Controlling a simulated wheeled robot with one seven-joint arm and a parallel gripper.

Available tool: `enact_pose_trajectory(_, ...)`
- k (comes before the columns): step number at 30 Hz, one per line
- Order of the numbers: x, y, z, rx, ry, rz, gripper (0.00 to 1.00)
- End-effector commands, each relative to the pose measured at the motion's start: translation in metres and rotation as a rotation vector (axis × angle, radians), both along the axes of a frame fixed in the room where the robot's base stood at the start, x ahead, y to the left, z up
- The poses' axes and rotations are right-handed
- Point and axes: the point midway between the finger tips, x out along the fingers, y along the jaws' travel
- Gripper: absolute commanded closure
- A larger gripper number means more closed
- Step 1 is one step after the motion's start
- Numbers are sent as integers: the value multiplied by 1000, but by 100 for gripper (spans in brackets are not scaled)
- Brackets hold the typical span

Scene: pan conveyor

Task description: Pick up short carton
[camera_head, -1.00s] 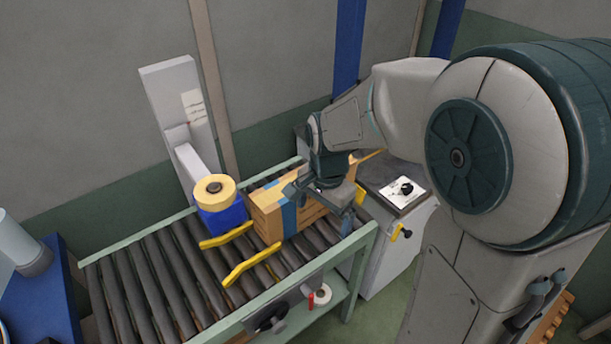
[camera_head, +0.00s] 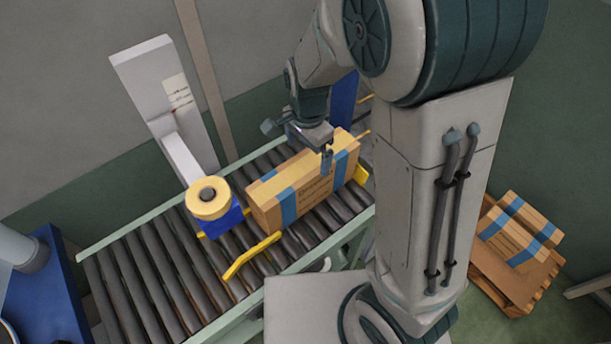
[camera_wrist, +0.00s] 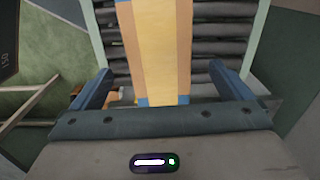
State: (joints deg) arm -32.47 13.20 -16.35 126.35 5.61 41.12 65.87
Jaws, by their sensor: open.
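A brown carton (camera_head: 292,197) with blue tape bands lies on the roller conveyor (camera_head: 139,277). It looks long and narrow, and I take it for the short carton. My gripper (camera_head: 298,144) is open at the far part of its top. In the wrist view, the carton's tan top (camera_wrist: 160,50) runs between the two fingers of my gripper (camera_wrist: 160,74), with a gap on each side. The gripper holds nothing. How far the fingertips reach down the carton's sides is hard to tell.
A yellow tape roll (camera_head: 209,198) on a blue and white labelling device stands left of the carton. A yellow guide rail (camera_head: 250,257) lies across the rollers in front. More taped cartons (camera_head: 519,231) sit on a wooden pallet (camera_head: 517,283) at the right. The near-left rollers are clear.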

Motion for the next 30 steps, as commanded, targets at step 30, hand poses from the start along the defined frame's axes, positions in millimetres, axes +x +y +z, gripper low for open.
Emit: enact_pose_trajectory(30,-5,4,-99,0,0,-2,2)
